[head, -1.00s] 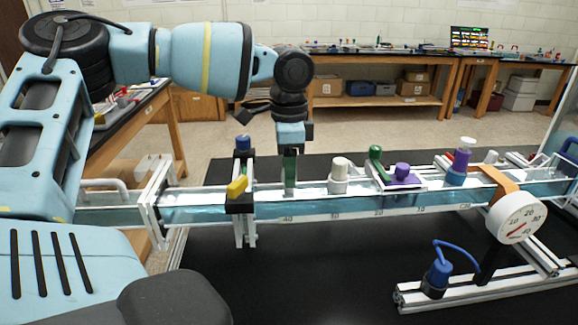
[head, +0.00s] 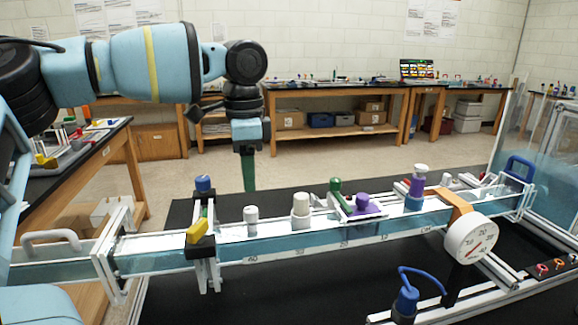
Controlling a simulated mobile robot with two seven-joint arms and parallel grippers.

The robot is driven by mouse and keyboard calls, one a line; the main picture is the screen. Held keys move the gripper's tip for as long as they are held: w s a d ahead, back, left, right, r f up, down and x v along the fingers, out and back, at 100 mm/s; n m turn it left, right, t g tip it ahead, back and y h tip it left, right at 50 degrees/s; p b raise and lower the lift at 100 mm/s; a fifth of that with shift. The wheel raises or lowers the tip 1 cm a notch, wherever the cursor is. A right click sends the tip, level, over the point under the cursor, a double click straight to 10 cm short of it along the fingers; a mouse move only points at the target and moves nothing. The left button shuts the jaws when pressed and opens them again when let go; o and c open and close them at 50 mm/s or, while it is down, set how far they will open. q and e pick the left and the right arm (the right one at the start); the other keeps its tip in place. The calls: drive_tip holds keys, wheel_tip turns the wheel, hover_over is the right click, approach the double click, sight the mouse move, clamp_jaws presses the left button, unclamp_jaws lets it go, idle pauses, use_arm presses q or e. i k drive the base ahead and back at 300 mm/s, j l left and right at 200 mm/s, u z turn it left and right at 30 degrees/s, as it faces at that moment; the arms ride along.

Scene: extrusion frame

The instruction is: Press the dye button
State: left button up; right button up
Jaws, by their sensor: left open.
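No label tells me which part is the dye button. A small white knob (head: 251,220) stands upright on the water channel (head: 290,243). To its right on the channel are a larger white cap (head: 300,207), a purple knob (head: 363,203) on a white mount, and a purple cylinder (head: 417,186) with a white top in a blue collar. My left gripper (head: 248,182) hangs straight down with its green fingers above the small white knob in the picture, apart from it. It is open and empty; its fingers overlap in this view. My right gripper is not in view.
A clamp with a blue knob (head: 203,184) and a yellow lever (head: 197,232) stands left of my gripper. A green handle (head: 336,189) rises mid-channel. A white gauge (head: 471,239) is on the front right. Black table shows in front of the channel.

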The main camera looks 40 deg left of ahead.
sight(421, 169)
drive_tip(key=k, duration=1)
